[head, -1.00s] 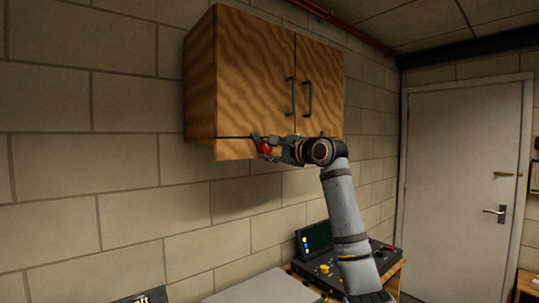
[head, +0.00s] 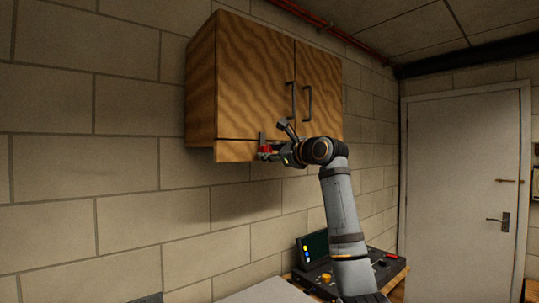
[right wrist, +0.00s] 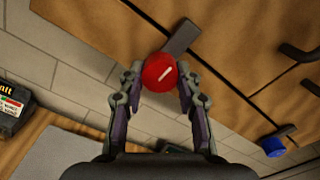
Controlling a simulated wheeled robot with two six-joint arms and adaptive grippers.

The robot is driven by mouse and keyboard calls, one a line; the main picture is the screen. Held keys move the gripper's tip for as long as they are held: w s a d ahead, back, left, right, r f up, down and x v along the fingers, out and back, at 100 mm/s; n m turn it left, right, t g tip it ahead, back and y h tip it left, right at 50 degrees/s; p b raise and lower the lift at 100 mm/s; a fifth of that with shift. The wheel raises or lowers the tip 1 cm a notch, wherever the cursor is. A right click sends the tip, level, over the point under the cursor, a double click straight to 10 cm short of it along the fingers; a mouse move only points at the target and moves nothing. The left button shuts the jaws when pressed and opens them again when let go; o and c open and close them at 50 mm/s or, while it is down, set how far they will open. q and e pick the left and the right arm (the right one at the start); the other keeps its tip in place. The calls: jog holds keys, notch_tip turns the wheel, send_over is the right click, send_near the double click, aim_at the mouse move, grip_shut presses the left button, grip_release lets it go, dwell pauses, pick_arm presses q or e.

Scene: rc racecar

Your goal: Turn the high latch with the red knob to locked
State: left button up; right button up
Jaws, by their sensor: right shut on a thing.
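The red knob (right wrist: 159,73), a round disc with a white line, sits at the lower end of the dark latch bar (right wrist: 182,38) in the right wrist view. The bar crosses the seam below the cabinet door and reaches onto the door. In the head view the red knob (head: 265,149) shows small at the cabinet's lower edge, with the bar standing about upright above it. My right gripper (right wrist: 160,84) is shut on the red knob, one finger on each side. Its fingers partly hide the knob in the head view. My left gripper is not in view.
The wooden cabinet (head: 250,85) hangs on the block wall with two dark door handles (head: 308,102). A blue knob (right wrist: 273,147) sits by another dark bar along the cabinet's lower part. A bench with a dark control case (head: 350,273) stands below. Open air surrounds my arm.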

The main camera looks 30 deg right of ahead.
jog(key=shift+f, duration=0.1)
dwell(0.3)
jog(key=o, duration=1.2)
jog(key=shift+c, duration=0.2)
jog(key=s+d, duration=0.1)
jog(key=s, duration=1.1)
